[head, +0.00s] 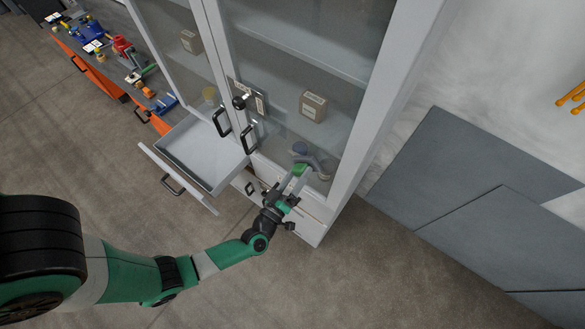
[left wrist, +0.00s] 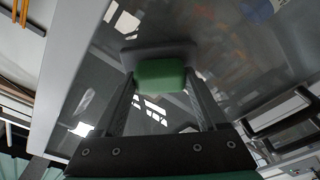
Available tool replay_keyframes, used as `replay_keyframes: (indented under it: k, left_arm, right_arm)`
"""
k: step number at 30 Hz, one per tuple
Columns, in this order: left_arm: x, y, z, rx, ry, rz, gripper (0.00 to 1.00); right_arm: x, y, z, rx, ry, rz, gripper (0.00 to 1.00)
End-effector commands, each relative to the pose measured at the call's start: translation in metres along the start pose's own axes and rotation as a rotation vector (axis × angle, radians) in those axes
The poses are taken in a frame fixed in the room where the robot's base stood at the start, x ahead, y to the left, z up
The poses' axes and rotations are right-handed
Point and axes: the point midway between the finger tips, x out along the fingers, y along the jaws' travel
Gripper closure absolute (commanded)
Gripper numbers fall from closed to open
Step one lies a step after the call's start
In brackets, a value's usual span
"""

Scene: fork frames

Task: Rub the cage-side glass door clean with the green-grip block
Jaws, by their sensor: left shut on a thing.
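My left gripper (head: 293,183) is shut on the green-grip block (head: 300,169) in front of the lower part of the right glass door (head: 300,60). In the left wrist view, the block's green grip (left wrist: 160,74) sits between the two fingers, and its grey pad faces the glass (left wrist: 230,50). The pad is at or very near the pane; I cannot tell whether it touches. The door looks shut, with a black handle (head: 249,139) on its left edge. My right gripper is not in view.
A pulled-out empty drawer (head: 172,180) juts out left of my left gripper. The left glass door (head: 165,45) has its own black handle (head: 221,122). Boxes and jars stand behind the glass. A workbench (head: 68,42) with tools stands at upper left. Grey mats (head: 440,165) lie at right.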

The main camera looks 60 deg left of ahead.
Motion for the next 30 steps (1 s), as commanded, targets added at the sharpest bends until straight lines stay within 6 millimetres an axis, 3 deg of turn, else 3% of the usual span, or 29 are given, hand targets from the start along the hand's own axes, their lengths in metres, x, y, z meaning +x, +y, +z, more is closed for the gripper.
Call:
replay_keyframes:
  k: [8, 18, 30]
  left_arm:
    - [-0.001, -0.001, 0.000, 0.000, 0.000, 0.001, 0.97]
    - [0.004, -0.025, -0.021, -0.001, 0.004, 0.001, 0.97]
    - [0.005, -0.037, -0.032, -0.002, 0.006, 0.002, 0.97]
  right_arm:
    - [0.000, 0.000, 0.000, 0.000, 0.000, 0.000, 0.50]
    - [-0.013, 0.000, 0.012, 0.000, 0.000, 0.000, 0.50]
    - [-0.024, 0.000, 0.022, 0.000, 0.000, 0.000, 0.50]
